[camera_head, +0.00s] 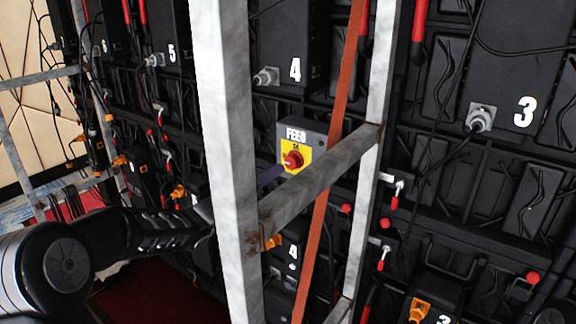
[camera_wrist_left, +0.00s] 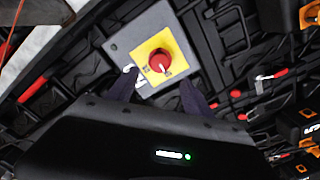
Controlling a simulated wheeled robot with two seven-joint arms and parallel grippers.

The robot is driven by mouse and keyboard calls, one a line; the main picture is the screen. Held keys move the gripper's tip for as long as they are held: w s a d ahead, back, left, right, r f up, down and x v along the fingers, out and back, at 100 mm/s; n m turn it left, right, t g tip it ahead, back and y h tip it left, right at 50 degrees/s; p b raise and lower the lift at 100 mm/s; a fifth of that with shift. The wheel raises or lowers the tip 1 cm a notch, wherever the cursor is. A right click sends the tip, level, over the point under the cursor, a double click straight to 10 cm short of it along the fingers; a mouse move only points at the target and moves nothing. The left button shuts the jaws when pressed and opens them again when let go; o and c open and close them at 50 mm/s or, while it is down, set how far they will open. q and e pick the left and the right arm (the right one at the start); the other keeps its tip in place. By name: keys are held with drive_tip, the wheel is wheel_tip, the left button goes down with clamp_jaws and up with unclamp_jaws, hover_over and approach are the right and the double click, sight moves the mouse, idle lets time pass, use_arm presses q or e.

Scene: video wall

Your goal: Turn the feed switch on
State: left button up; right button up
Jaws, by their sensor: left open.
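The feed switch is a grey box (camera_head: 315,137) marked FEED, with a yellow plate (camera_head: 301,171) and a round red knob (camera_head: 292,160). It hangs on the black video wall behind the metal frame. In the left wrist view the red knob (camera_wrist_left: 159,62) and its yellow plate (camera_wrist_left: 181,67) show above the fingers. My left gripper (camera_wrist_left: 158,90) is open, its two dark fingers apart just below the knob, with nothing between them. In the head view one finger of the left gripper (camera_head: 270,175) shows beside the switch; the post hides the rest. My right gripper is not in view.
A pale metal post (camera_head: 226,150) and a slanted crossbar (camera_head: 320,185) stand close to my left arm. An orange strap (camera_head: 335,125) runs down behind the crossbar. Numbered black panels, cables, grey plugs (camera_head: 481,118) and red handles (camera_head: 396,195) cover the wall.

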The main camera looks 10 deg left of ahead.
sight(289, 163)
use_arm(q)
drive_tip(key=p+x, duration=0.2)
drive_tip(key=x, duration=0.6)
clamp_jaws()
idle(0.6)
